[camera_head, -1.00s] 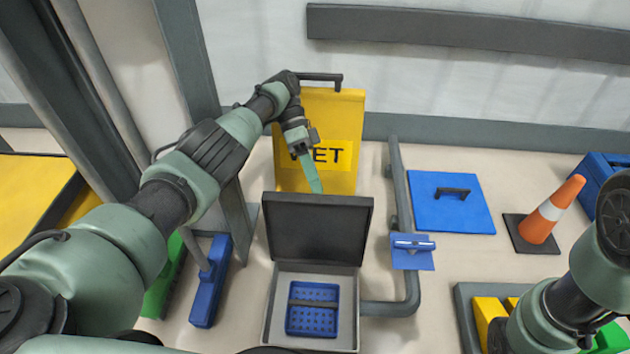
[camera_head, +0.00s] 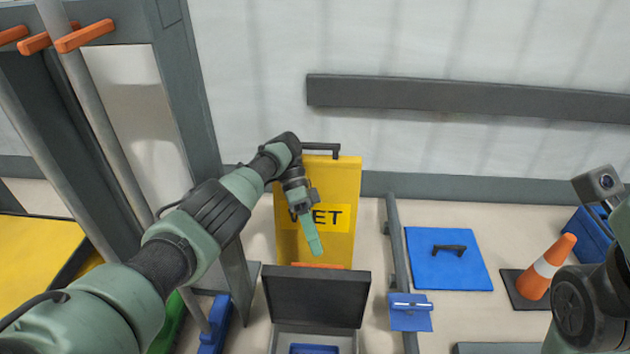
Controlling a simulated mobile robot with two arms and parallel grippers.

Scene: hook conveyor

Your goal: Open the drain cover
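A dark grey lid (camera_head: 315,296), which looks like the drain cover, stands raised at the back of a grey frame (camera_head: 285,340) at the bottom centre. Part of a blue insert (camera_head: 314,349) shows inside the opening; the rest is cut off by the picture edge. My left gripper (camera_head: 313,245) points down just behind the lid's top edge, in front of the yellow wet-floor sign, seemingly clear of the lid. Its green fingers overlap from this side, so their gap is hidden. My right arm is at the right edge; its gripper fingers do not show.
The yellow sign (camera_head: 345,185) stands behind the lid. A grey pipe (camera_head: 398,245) with a blue piece (camera_head: 410,318) runs to the right. Farther right are a blue panel with a black handle (camera_head: 470,275), an orange cone (camera_head: 546,268) and a blue box (camera_head: 582,236).

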